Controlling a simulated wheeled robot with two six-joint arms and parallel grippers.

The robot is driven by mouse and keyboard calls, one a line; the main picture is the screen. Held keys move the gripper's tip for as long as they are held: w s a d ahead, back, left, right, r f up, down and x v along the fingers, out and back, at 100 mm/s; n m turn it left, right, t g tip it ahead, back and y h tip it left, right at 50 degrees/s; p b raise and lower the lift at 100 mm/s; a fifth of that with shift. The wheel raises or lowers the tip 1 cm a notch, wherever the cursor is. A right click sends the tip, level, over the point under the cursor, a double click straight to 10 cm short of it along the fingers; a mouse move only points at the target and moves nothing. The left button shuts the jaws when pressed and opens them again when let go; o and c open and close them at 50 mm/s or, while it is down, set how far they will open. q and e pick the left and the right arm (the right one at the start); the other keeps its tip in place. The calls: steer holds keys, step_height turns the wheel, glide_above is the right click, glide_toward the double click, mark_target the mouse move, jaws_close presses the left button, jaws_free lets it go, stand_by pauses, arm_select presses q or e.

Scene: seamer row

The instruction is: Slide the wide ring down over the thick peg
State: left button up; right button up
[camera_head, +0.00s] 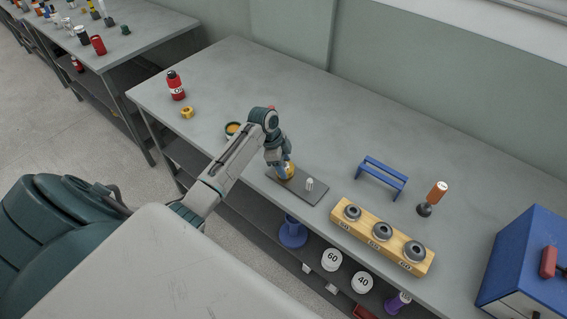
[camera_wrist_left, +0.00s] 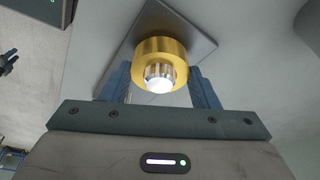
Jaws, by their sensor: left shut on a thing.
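The brass-yellow wide ring (camera_wrist_left: 148,48) is between the fingers of my left gripper (camera_wrist_left: 160,82), which is shut on it. In the wrist view the bright top of the thick peg (camera_wrist_left: 160,84) shows through the ring's opening, so the ring is around the peg. How far the ring is above the plate is hard to tell. In the head view the ring (camera_head: 283,174) is partly hidden by my gripper (camera_head: 284,166), at the left part of the dark base plate (camera_head: 312,196). A second, pale peg (camera_head: 310,184) stands bare on the plate's right part.
A wooden block (camera_head: 343,226) with several grey rings and a blue stand (camera_head: 382,175) are to the right. The table behind the plate is clear.

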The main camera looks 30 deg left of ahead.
arm_select(q)
steer(key=shift+f, duration=0.25)
steer(key=o, duration=1.1)
steer(key=shift+a+r+b, duration=0.15)
steer(key=shift+r+b, duration=0.15)
steer(key=shift+r, duration=0.05)
steer(key=shift+b+v, duration=1.45)
steer(key=shift+v, duration=3.55)
steer(key=shift+s, duration=0.15)
